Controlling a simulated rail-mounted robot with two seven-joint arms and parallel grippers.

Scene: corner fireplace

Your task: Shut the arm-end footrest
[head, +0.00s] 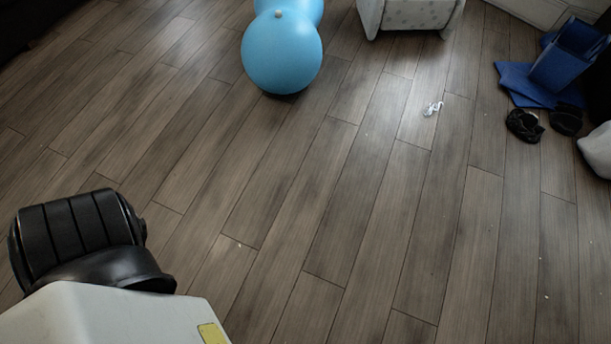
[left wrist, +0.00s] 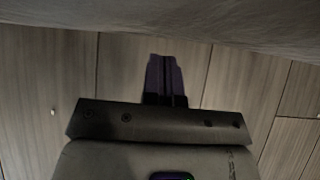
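In the left wrist view, my left gripper (left wrist: 166,72) points away from the camera with its two dark fingers side by side. No gap shows between them, and nothing shows between the tips. A broad grey surface (left wrist: 200,22) spans the top of that view, above the fingertips. I cannot tell whether it is the footrest, or whether the fingers touch it. In the head view no footrest can be made out for sure. Part of my left arm shows at the lower left, its gripper out of sight. My right gripper is in neither view.
A blue ball (head: 281,55) and a pale patterned upholstered piece (head: 412,14) stand at the top. Blue items (head: 545,75), dark shoes (head: 524,126) and a white rounded thing (head: 598,148) lie at the right.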

